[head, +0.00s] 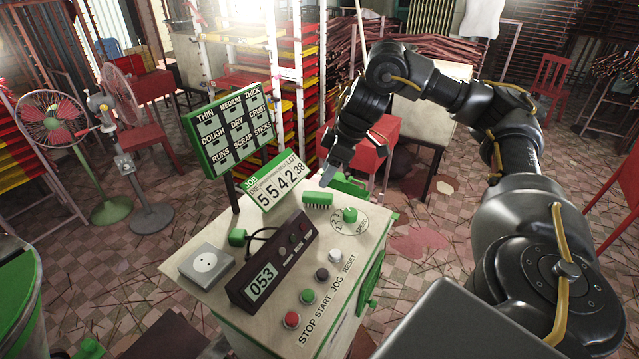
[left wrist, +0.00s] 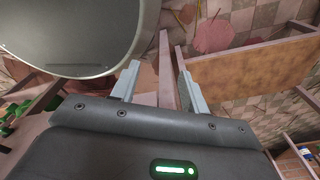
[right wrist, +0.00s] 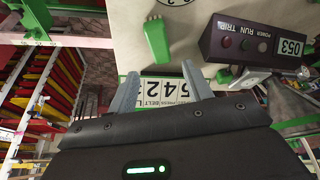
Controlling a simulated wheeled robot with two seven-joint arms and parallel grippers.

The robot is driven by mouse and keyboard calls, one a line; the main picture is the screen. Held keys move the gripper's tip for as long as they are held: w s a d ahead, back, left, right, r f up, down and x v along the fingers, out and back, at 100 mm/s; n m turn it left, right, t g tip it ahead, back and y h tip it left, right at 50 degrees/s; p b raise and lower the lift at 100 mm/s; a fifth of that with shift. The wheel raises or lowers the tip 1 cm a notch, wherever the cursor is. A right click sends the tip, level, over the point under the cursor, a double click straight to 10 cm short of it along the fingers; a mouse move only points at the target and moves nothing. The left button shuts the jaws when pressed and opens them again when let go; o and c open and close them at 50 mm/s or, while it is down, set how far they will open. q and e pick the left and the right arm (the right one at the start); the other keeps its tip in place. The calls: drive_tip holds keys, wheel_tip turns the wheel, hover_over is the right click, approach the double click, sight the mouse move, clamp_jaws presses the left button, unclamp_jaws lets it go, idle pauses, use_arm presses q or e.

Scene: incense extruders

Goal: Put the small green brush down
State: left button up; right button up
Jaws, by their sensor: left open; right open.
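The small green brush (head: 317,199) lies on the pale top of the machine cabinet (head: 215,232), bristles towards the front, between the job-number plate and the speed knob. The brush also shows in the right wrist view (right wrist: 157,42), lying beyond the fingertips. My right gripper (head: 326,178) is above the back edge of the cabinet top, just behind the brush. My left gripper (left wrist: 157,78) is open and empty in the left wrist view and is outside the head view.
A job-number plate (head: 277,188) and green sign board (head: 229,129) stand at the cabinet's back left. A large round vessel (left wrist: 75,40) is near my left gripper.

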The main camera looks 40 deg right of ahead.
drive_tip(key=p+v, duration=0.1)
drive_tip(key=v, duration=0.2)
drive_tip(key=shift+s+r, duration=0.1)
idle(0.6)
